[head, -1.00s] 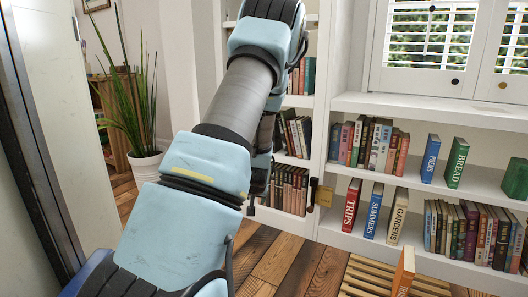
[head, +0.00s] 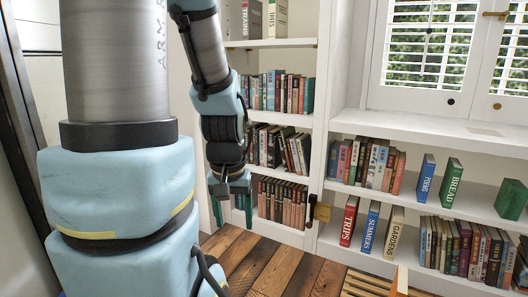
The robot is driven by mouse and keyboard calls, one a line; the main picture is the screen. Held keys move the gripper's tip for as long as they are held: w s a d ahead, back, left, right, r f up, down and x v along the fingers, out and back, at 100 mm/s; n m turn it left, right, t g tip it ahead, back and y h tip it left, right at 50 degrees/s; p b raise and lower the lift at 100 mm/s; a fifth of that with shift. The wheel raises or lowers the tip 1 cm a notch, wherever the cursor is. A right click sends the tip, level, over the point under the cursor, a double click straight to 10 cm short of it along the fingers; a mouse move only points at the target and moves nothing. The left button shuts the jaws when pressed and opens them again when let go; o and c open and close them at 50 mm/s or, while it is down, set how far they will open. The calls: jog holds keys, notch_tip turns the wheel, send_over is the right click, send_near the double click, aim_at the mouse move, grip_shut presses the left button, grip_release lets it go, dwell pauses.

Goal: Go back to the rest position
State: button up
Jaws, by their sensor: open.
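My gripper (head: 231,190) hangs at the end of my blue and grey arm in the head view, left of centre. It points down in front of the lower left bookshelf. It looks open, and I see nothing held in it. My thick upper arm fills the left side of the view.
A white bookcase (head: 318,150) with several rows of books stands behind my gripper. On the right, a low shelf holds a blue book (head: 424,178) and a green book (head: 452,182) under shuttered windows. A slatted wooden piece (head: 365,284) lies on the plank floor (head: 262,268).

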notch_tip(320, 180, up, 34)
jog(key=p, duration=3.2)
